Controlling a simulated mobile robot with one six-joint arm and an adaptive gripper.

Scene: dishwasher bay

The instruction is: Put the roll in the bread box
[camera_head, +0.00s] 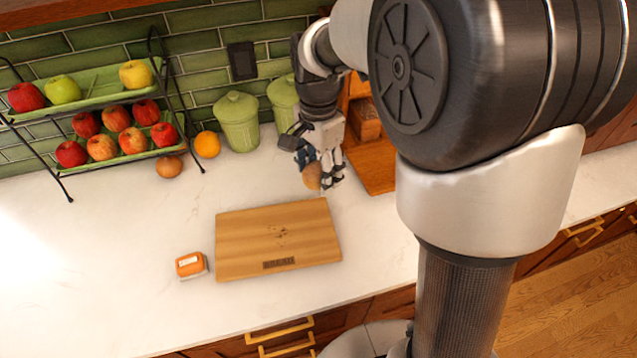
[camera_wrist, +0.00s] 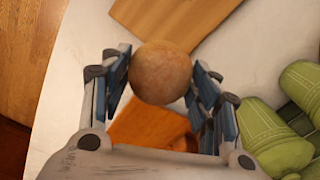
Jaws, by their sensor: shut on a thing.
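The roll (camera_head: 312,176) is round and brown, held above the counter; part of it is hidden by the fingers. My gripper (camera_head: 325,172) is shut on it. In the wrist view the roll (camera_wrist: 161,73) sits between the blue-padded fingertips of my gripper (camera_wrist: 160,78). The wooden bread box (camera_head: 373,167) stands just right of my gripper, against the back wall. Its front flap seems folded down onto the counter, and a brown loaf (camera_head: 365,120) shows inside. My arm hides the upper and right part of the box. An orange-brown wooden surface (camera_wrist: 150,122), probably the flap, shows below the roll in the wrist view.
Green canisters (camera_head: 238,121) stand left of the box. A cutting board (camera_head: 277,240) lies in front, with an orange-and-white item (camera_head: 190,264) beside it. A two-tier fruit rack (camera_head: 118,122), an orange (camera_head: 207,144) and a brown round item (camera_head: 168,167) are at left. The left front counter is clear.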

